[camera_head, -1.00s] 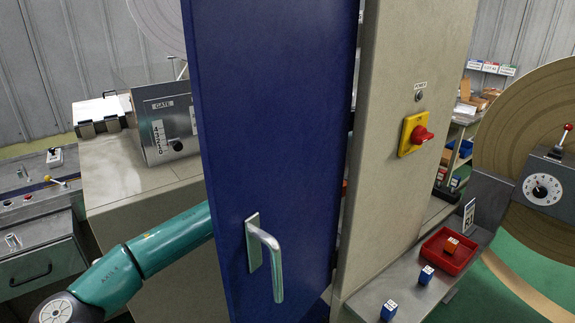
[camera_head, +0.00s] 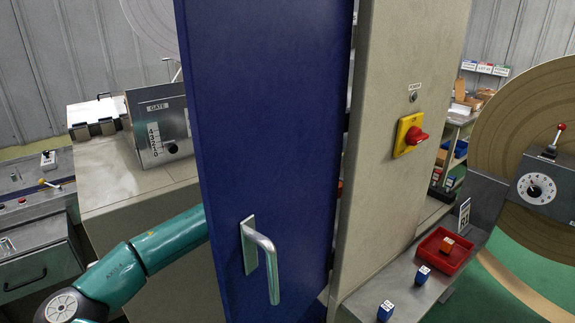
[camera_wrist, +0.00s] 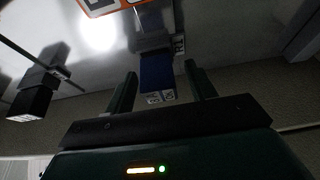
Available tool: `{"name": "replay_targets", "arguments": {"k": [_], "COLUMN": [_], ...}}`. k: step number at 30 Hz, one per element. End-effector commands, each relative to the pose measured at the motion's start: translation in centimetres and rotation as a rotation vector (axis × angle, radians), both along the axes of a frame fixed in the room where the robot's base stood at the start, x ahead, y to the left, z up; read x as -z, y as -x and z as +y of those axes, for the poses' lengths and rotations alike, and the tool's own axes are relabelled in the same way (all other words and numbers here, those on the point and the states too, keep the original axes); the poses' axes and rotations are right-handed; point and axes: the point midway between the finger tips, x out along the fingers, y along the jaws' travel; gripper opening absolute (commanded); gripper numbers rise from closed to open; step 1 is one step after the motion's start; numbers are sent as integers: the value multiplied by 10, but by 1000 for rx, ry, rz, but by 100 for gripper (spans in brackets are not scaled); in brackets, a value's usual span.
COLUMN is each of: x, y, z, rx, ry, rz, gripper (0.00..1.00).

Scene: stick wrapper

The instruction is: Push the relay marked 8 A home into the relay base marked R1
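In the wrist view, a blue relay (camera_wrist: 157,73) with a white label on its near end is seated at, or against, a grey base (camera_wrist: 155,41). A small tag that seems to read R1 (camera_wrist: 179,44) is beside that base. My gripper (camera_wrist: 160,72) is open, one finger on each side of the blue relay, with a gap visible on both sides. In the head view, the blue cabinet door (camera_head: 265,120) hides my gripper and the cabinet's inside; my green arm reaches behind it.
A black block (camera_wrist: 33,97) hangs at left in the wrist view, near an orange-edged plate (camera_wrist: 100,5). The door has a metal handle (camera_head: 265,262). A shelf holds blue relays (camera_head: 422,275) (camera_head: 386,311) and a red tray (camera_head: 430,258) with an orange relay (camera_head: 447,245). A red switch (camera_head: 415,136) is on the cabinet.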

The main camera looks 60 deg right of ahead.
Motion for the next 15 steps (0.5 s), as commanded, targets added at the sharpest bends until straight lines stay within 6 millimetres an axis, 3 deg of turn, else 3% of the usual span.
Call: {"name": "replay_targets", "arguments": {"k": [9, 15], "x": [0, 0], "y": [0, -3], "z": [3, 29], "rx": [0, -2], "ry": [0, 0], "rz": [0, 0], "gripper": [55, 55]}}
